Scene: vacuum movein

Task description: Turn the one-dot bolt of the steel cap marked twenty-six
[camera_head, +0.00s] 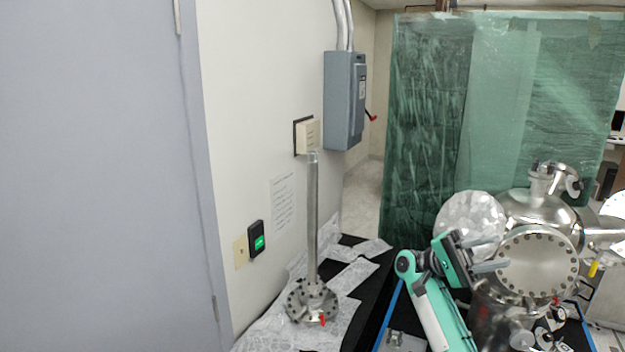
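A round steel cap (537,266) with a ring of bolts around its rim faces me on the front of the steel vacuum chamber (540,208), at the right. No number or dot marks are readable on it at this size, so I cannot tell which bolt has one dot.
A steel tube on a bolted flange (312,302) stands on the foil-covered black table at lower centre. A foil-wrapped disc (472,218) is behind my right gripper. Small steel parts (552,318) lie below the cap. A green plastic curtain (430,130) hangs behind.

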